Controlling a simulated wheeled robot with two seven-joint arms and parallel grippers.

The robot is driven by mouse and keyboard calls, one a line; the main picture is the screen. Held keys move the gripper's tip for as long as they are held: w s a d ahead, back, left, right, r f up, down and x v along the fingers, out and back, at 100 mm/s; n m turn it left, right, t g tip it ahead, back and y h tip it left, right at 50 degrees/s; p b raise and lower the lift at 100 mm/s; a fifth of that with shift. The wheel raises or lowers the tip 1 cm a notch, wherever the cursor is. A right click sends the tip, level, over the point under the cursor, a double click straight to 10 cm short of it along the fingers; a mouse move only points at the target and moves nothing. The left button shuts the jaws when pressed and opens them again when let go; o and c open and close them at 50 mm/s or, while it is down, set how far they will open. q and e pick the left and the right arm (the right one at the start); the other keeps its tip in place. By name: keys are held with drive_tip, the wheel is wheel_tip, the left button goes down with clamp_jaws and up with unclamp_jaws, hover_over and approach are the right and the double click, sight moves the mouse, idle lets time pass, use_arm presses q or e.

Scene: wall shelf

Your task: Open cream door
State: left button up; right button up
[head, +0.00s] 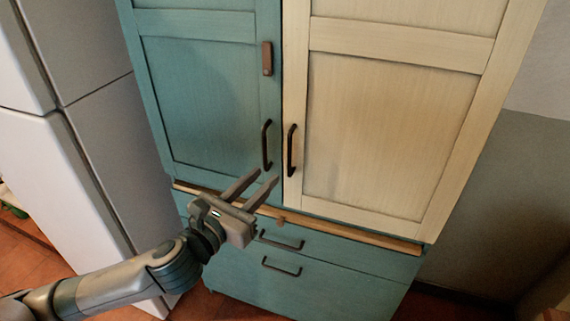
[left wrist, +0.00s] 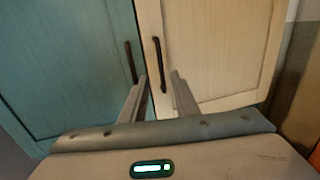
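The cream door (head: 385,125) is the right door of the cabinet and looks shut. Its dark vertical handle (head: 291,150) is near its lower left edge; the handle also shows in the left wrist view (left wrist: 159,64). My left gripper (head: 265,175) is open and empty, with its fingers pointing up toward the doors, below and left of the cream door's handle in the head view. In the left wrist view the fingertips (left wrist: 160,78) lie just below that handle, one to each side. They do not appear to touch it. My right gripper is not in view.
The teal door (head: 200,95) is shut beside the cream one, with its own dark handle (head: 267,145) close by. A wooden ledge (head: 350,234) juts out below the doors, above teal drawers (head: 310,285). A white fridge-like unit (head: 60,180) stands at left.

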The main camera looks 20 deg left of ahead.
sight(288, 154)
use_arm(q)
drive_tip(key=p+x, duration=0.1)
drive_tip(key=x, duration=0.7)
drive_tip(key=shift+w+d+r, duration=0.1)
drive_tip(key=shift+w+d, duration=0.05)
drive_tip(key=shift+w, duration=0.15)
drive_tip(key=shift+x, duration=0.85)
drive_tip(key=shift+c, duration=0.7)
clamp_jaws()
